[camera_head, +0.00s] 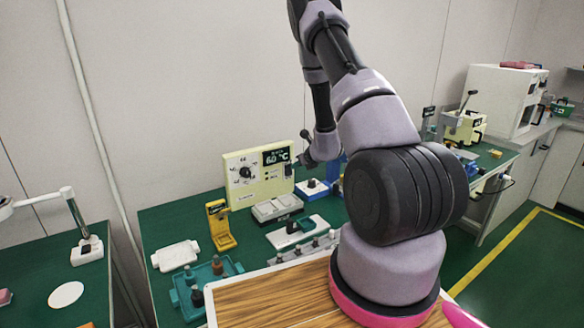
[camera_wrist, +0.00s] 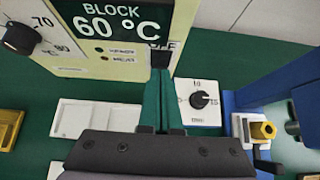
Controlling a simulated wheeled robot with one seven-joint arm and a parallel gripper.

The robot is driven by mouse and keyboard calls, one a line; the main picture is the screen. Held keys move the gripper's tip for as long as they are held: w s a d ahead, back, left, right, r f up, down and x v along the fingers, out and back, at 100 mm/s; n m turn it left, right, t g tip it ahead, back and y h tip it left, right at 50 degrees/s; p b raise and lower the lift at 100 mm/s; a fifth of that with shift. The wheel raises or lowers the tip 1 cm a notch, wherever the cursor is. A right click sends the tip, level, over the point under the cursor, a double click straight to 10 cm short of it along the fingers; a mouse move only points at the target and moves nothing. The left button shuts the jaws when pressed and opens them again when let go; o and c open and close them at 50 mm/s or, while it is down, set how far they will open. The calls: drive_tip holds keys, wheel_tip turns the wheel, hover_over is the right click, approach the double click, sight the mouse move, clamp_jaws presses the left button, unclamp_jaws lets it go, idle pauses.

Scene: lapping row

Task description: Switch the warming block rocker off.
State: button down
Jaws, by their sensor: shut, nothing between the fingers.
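The warming block's cream control panel (camera_head: 240,192) stands upright at the back of the green bench, with a black dial and a display reading 60 °C. The panel also fills the upper left of the wrist view (camera_wrist: 75,66). A small dark part, which looks like the rocker (camera_wrist: 160,57), shows at the panel's lower right in the wrist view, beside a partly covered label. My gripper (camera_wrist: 161,72) is shut and empty, its fingertips right in front of that part. I cannot tell whether they touch it. The rocker's position cannot be read.
A white dial box (camera_wrist: 199,101) and a blue stand (camera_wrist: 275,85) are close to the right of my fingers. Pale blocks (camera_head: 277,208), a yellow holder (camera_head: 220,225) and a teal tray (camera_head: 182,293) stand on the bench. Some green surface between them is clear.

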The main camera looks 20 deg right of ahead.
drive_tip(key=w+r+v, duration=0.1)
drive_tip(key=v, duration=0.9)
drive_tip(key=shift+r, duration=0.35)
drive_tip(key=shift+s, duration=0.15)
